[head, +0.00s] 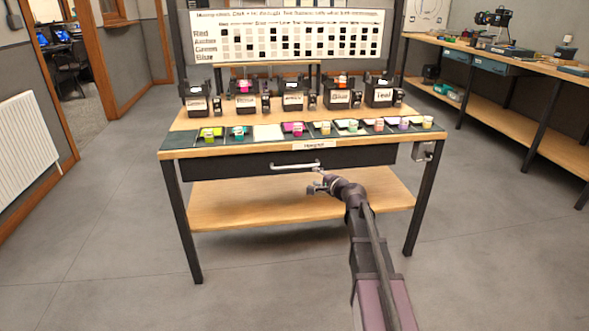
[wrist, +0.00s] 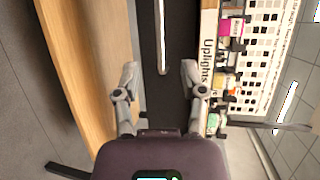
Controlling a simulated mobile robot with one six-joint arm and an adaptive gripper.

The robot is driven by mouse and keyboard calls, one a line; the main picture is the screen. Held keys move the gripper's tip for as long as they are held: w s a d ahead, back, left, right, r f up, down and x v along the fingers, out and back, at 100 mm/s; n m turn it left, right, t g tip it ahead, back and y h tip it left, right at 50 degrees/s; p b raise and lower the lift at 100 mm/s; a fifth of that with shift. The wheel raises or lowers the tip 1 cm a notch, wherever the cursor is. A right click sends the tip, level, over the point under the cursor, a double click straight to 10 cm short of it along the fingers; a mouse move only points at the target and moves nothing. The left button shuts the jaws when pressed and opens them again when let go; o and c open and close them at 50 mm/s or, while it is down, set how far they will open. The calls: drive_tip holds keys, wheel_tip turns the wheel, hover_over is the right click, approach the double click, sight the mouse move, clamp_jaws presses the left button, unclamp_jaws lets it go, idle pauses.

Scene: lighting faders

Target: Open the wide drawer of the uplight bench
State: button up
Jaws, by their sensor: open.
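The uplight bench (head: 190,150) stands ahead with a wooden top and black legs. Its wide dark drawer (head: 235,169) sits flush under the top edge, with a silver bar handle (head: 294,166) at its middle. My gripper (head: 319,184) is just in front of the drawer, slightly right of and below the handle. In the wrist view the open, empty fingers (wrist: 159,68) face the dark drawer front (wrist: 150,95). The handle (wrist: 161,38) lies in line with the gap between them, beyond the fingertips. The edge label reads "Uplights" (wrist: 207,62).
Several black lamps (head: 292,97) and small coloured pots (head: 293,128) stand on the bench top. A wooden lower shelf (head: 260,205) lies below the drawer. A workbench (head: 500,58) is at the right, a radiator (head: 25,140) at the left. The floor in front is clear.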

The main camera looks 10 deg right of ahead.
sight(297, 167)
drive_tip(key=shift+w, duration=0.1)
drive_tip(key=b+x, duration=0.2)
drive_tip(key=x, duration=1.1)
drive_tip(key=shift+w+a+f+b, duration=0.1)
drive_tip(key=shift+w+b, duration=0.15)
drive_tip(key=shift+b, duration=0.05)
